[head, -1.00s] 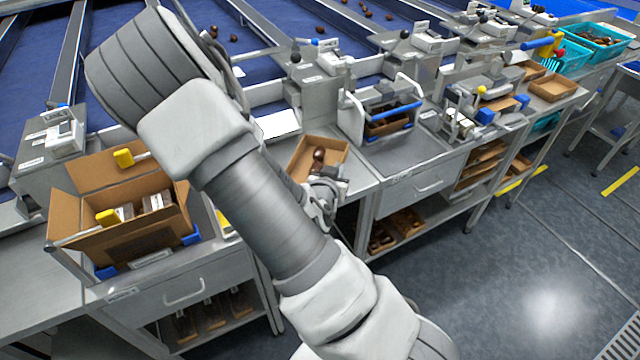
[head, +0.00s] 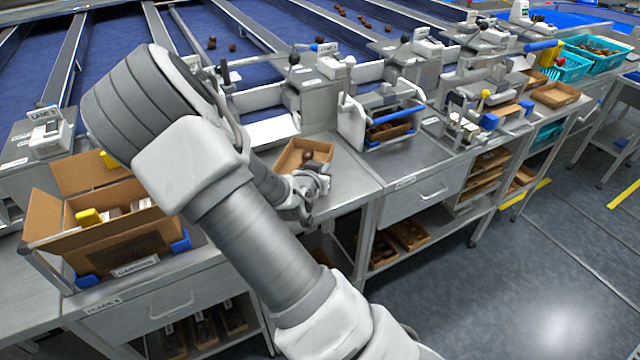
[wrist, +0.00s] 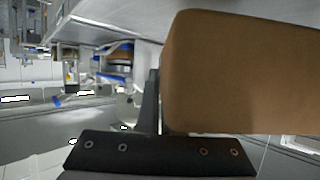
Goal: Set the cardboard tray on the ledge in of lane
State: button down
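The cardboard tray (head: 322,148) is a small, open brown tray with a dark date or two in it. In the head view it is over the grey bench top, close to the lane ends; I cannot tell if it touches the bench. My gripper (head: 308,186) is at its near side. In the wrist view the tray (wrist: 240,75) fills the right half, and one dark finger stands against its wall near the middle. The gripper looks shut on that wall; the other finger is hidden. A pale sloping plate (head: 272,131) lies behind the tray; I cannot tell which ledge is meant.
A larger carton (head: 110,238) with yellow-handled items stands on the bench at left. A weighing-like station with a blue bar (head: 398,116) stands right of the tray. Blue sorting lanes (head: 125,45) run behind. Teal crates (head: 600,55) are at far right.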

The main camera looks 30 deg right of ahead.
jog(key=shift+w+f, duration=0.55)
jog(key=shift+w, duration=0.3)
jog(key=shift+f, duration=0.15)
jog(key=shift+f+b, duration=1.5)
jog(key=shift+f, duration=0.3)
jog(key=shift+f, duration=0.1)
jog(key=c, duration=1.5)
grip_release()
jog(key=shift+f, duration=0.15)
jog(key=o, duration=0.4)
jog(key=shift+r, duration=0.2)
